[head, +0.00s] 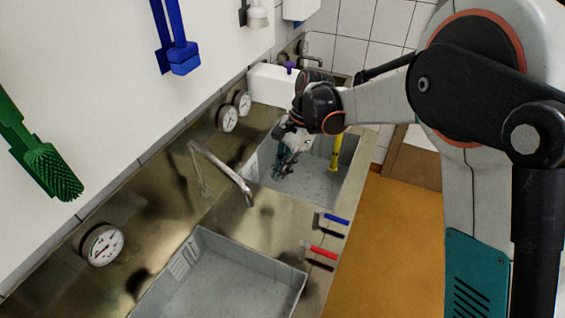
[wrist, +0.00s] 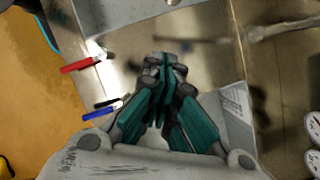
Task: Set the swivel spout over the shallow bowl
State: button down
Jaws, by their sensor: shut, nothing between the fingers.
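The metal swivel spout (head: 222,172) rises from the back of the steel counter. Its free end points toward the strip between two grey bowls, and its end part also shows at the upper right of the wrist view (wrist: 285,28). The near bowl (head: 215,290) is at the bottom of the head view, and the far bowl (head: 322,186) is beyond the strip. I cannot tell for certain which is the shallow one. My gripper (head: 285,165) is above the far bowl, shut and empty, apart from the spout. Its closed fingers show in the wrist view (wrist: 163,66).
Red-handled (head: 323,252) and blue-handled (head: 336,219) tools lie on the counter's front edge. Gauges (head: 103,244) line the back. A yellow upright object (head: 336,153) stands by the far bowl. A green brush (head: 45,165) and blue tool (head: 176,45) hang on the wall.

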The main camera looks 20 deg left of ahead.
jog(key=s+a+f, duration=0.3)
jog(key=s+f, duration=0.1)
jog(key=f, duration=0.1)
jog(key=shift+s+a, duration=0.3)
jog(key=shift+s, duration=0.15)
jog(key=s+a+m+b, duration=0.1)
jog(key=s+a+m, duration=0.1)
jog(key=s+a, duration=0.2)
jog(key=s+a+m+t+y+b, duration=0.1)
jog(key=s+a, duration=0.3)
jog(key=s, duration=0.5)
jog(key=shift+a+m+b, duration=0.2)
jog(key=shift+m+b, duration=0.5)
jog(key=shift+m, duration=0.1)
jog(key=shift+r, duration=0.1)
